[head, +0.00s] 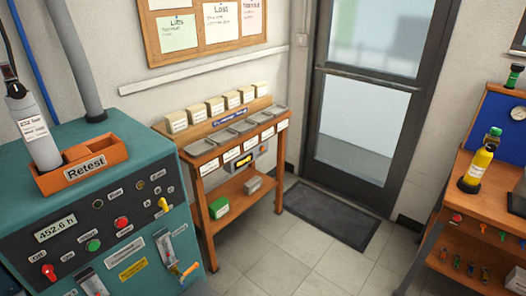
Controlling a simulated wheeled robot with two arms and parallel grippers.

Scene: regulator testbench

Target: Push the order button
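No button with a readable "order" label shows in the head view. A small box with a yellow label (243,161) is mounted under the front of the wooden parts stand (197,148); its text is too small to read. On the teal machine's dark panel are a green button (93,245) and a red button (121,222), with small labels I cannot read surely. Neither of my grippers is in view.
A white cylinder (37,140) stands in the orange Retest tray (111,149) on the teal machine (150,138). A dark mat (332,215) lies before the door (365,120). A workbench (456,205) with a yellow bottle (477,167) is at right. The tiled floor between is clear.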

